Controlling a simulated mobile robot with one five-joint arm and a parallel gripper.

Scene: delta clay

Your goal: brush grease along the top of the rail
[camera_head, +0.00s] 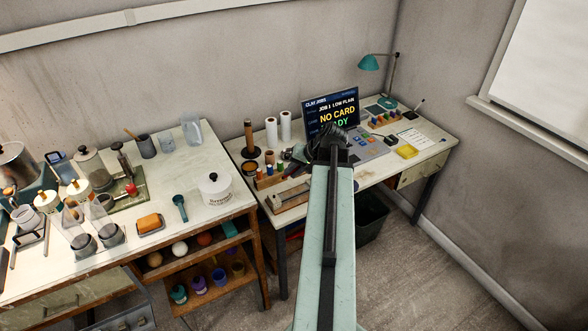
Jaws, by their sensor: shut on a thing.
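My gripper (331,135) is a dark shape at the far end of my pale green arm, over the right-hand table in front of the screen. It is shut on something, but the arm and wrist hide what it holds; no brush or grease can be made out. A grey metal bar on a wooden board (290,194) lies at the front left of that table, left of my arm. It may be the rail. My gripper appears beyond it and to its right. The arm may cover part of the table near the bar's right end.

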